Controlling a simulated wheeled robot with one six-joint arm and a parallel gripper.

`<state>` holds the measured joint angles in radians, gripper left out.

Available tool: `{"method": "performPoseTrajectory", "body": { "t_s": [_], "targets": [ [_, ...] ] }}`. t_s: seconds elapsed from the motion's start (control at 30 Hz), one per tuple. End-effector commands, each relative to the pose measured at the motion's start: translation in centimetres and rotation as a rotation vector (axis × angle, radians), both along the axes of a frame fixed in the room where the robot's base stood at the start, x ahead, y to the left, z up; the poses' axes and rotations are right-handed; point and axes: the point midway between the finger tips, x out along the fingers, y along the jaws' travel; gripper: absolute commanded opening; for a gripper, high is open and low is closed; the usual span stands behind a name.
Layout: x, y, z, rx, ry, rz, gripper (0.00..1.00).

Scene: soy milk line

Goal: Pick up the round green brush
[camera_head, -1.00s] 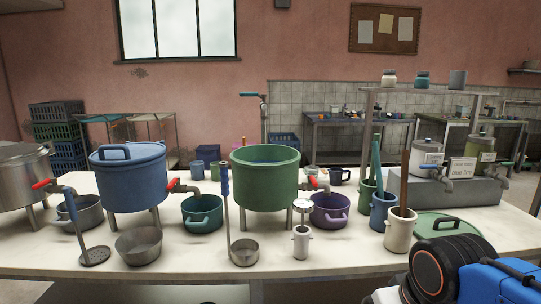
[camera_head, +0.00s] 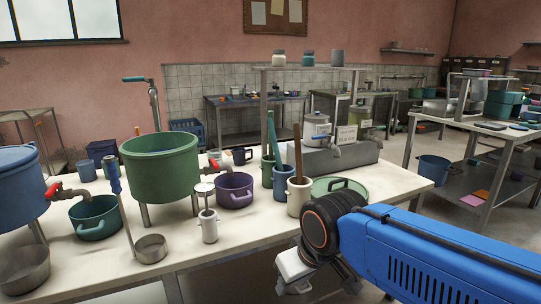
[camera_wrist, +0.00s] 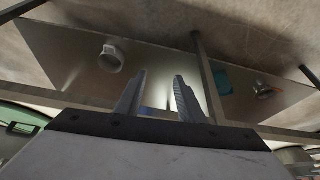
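I cannot make out a round green brush for certain in either view. My gripper (camera_head: 294,270) hangs at the front edge of the near table in the head view, beside the blue arm. In the wrist view my gripper (camera_wrist: 160,95) has its two fingers apart with nothing between them. Below it, a lower metal shelf holds a white cup-like item (camera_wrist: 111,57), a teal item (camera_wrist: 222,82) and a small metal item (camera_wrist: 264,89). The teal item's shape is too unclear to name.
The near table (camera_head: 385,182) carries a green pot (camera_head: 160,170), a cream canister (camera_head: 299,197) with a brown handle, and a green lid (camera_head: 338,187). A second table (camera_head: 488,135) at right holds teal bins. Floor shows between the tables.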

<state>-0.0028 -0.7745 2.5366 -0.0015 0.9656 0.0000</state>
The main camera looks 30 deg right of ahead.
Motion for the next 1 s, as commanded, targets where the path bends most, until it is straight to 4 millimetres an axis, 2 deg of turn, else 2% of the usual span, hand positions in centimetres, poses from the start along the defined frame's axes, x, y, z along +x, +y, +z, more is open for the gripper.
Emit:
{"method": "performPoseTrajectory", "body": {
  "t_s": [0.13,0.17,0.23,0.37,0.47,0.57,0.8,1.0],
  "targets": [
    [0.0,0.0,0.0,0.0,0.0,0.0,0.35],
    [0.0,0.0,0.0,0.0,0.0,0.0,0.39],
    [0.2,-0.1,0.2,-0.007,0.0,0.008,0.39],
    [1.7,-0.9,1.7,-0.086,-0.001,0.097,0.39],
    [4.3,-2.3,4.2,-0.22,0.002,0.243,0.39],
    [7.8,-4.0,7.3,-0.394,0.018,0.429,0.39],
    [16.7,-7.6,15.2,-0.817,0.118,0.867,0.39],
    [24.6,-9.8,21.7,-1.155,0.279,1.206,0.39]
  ]
}}
